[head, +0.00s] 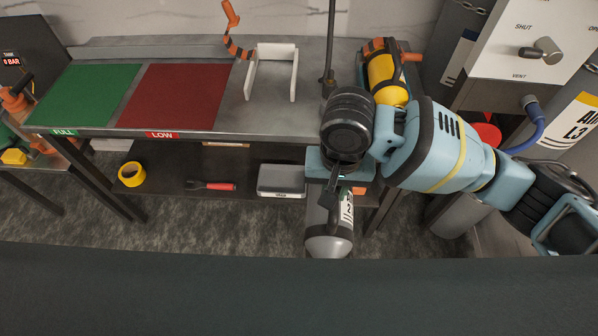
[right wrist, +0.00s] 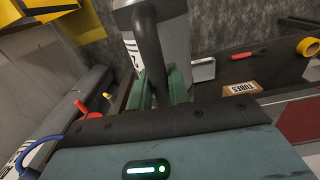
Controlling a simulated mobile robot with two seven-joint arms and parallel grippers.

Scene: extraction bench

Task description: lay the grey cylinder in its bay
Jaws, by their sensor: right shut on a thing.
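The grey cylinder (head: 328,241) hangs roughly upright in front of the bench edge, its rounded end down and a white label on its side. My right gripper (head: 338,182) is shut on its upper end, which my wrist largely hides in the head view. In the right wrist view, the green fingers (right wrist: 162,88) close around a dark handle-like part of the grey cylinder (right wrist: 181,42). I cannot tell which place is the cylinder's bay. A white open frame (head: 272,72) stands on the bench. My left gripper is not in view.
The bench carries a green FULL mat (head: 85,94) and a red LOW mat (head: 176,97). Yellow tape (head: 131,174) and a grey box (head: 281,180) lie on the lower shelf. A white valve panel (head: 530,42) is at right.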

